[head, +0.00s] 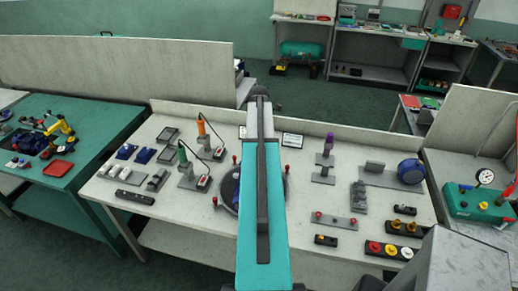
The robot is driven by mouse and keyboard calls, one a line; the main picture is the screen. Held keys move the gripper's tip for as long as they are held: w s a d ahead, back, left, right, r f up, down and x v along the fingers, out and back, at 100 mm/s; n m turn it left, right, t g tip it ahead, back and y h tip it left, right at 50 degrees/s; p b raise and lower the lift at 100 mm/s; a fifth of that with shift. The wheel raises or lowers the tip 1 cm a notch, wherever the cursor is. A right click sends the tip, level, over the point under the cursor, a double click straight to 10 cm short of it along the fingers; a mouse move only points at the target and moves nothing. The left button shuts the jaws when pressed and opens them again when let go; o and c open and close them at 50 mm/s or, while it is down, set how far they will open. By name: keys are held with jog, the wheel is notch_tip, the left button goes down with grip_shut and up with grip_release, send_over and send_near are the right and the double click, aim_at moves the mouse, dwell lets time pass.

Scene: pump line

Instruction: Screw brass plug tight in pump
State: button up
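I cannot make out a brass plug for certain. A small yellow fitting (483,206) sits on a teal block with a pressure gauge (469,209) on the right-hand bench; it is too small to tell whether it is brass or a plug. Which thing is the pump is also unclear: a blue round body (411,171) stands on a grey fixture at the right of the middle bench, and a dark blue unit (30,142) lies on the left teal bench. My teal arm link crosses the middle of the view and hides part of the bench. My gripper cannot be seen.
A dark round plate lies partly behind my arm. Low panels back the benches.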

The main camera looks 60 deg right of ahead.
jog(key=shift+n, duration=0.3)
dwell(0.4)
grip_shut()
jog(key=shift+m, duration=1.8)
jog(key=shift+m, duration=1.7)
